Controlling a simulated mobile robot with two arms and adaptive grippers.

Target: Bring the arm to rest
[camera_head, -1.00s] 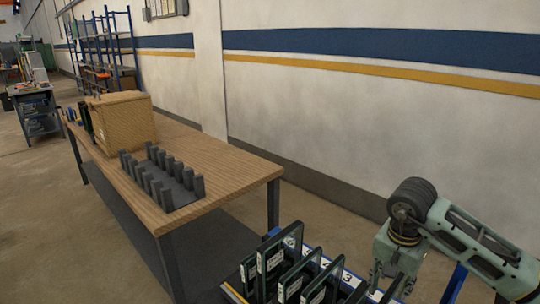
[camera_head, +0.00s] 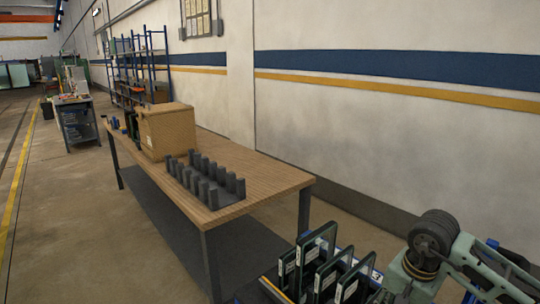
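My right arm (camera_head: 462,252) comes in at the lower right of the head view. Its greenish links and dark round joint stand over the right side of a rack of dark-framed panels. Its gripper is cut off or hidden at the bottom edge, so I cannot see the fingers. My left arm and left gripper are not in view.
Dark-framed panels (camera_head: 313,250) stand upright in a rack at the bottom. A wooden table (camera_head: 262,176) holds a dark peg rack (camera_head: 228,198) and a cardboard box (camera_head: 168,130). Shelves stand behind. A wall runs along the right. Floor at left is open.

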